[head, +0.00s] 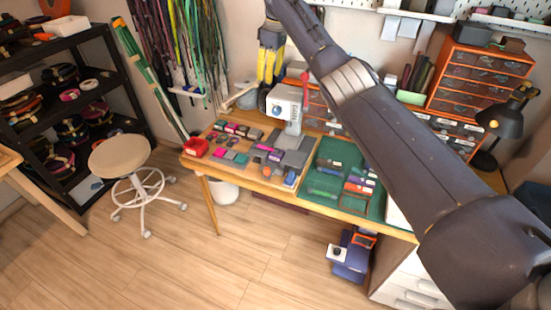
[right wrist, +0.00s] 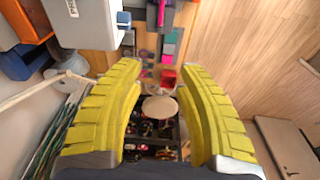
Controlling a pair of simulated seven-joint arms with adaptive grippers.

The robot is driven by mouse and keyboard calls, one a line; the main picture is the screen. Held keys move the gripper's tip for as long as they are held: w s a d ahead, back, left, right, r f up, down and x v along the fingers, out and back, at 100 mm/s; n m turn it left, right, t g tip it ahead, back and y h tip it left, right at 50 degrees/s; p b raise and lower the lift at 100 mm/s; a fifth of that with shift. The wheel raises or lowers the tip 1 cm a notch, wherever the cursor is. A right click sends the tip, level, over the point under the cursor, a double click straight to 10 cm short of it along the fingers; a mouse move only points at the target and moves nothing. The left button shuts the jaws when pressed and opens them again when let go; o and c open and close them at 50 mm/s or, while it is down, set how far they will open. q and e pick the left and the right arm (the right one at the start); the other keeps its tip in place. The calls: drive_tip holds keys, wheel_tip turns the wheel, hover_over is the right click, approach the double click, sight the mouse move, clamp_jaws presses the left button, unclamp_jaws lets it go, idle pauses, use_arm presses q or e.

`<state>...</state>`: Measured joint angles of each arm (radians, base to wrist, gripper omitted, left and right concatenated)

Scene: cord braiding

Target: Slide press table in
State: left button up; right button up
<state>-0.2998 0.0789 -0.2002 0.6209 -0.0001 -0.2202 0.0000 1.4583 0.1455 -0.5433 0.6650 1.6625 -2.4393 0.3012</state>
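A press with a white head (head: 284,102) and a light grey post stands at the back of the wooden workbench. Grey flat plates (head: 291,148) lie in front of it; I cannot tell for sure which is the press table. My right gripper (head: 269,80) points down behind and above the press head, near the wall. Its yellow fingers are apart and empty in the right wrist view (right wrist: 160,70). A white box with lettering (right wrist: 90,22), which looks like the press, is left of the fingers there. My left gripper is in neither view.
A green mat (head: 324,198) with small items covers the bench's right half. A red bin (head: 196,147) sits at its left corner. Orange drawers (head: 478,82) and a black lamp (head: 502,118) stand right. A stool (head: 119,156) and black shelf (head: 70,75) stand left.

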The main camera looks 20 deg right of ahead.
drive_tip(key=shift+o, duration=0.5)
drive_tip(key=shift+d+f, duration=0.2)
drive_tip(key=shift+f, duration=0.05)
drive_tip(key=t+y, duration=0.2)
approach(267, 169)
drive_tip(key=x, duration=1)
drive_tip(key=shift+w+f, duration=0.1)
drive_tip(key=shift+f, duration=0.1)
drive_tip(key=shift+c, duration=0.4)
clamp_jaws()
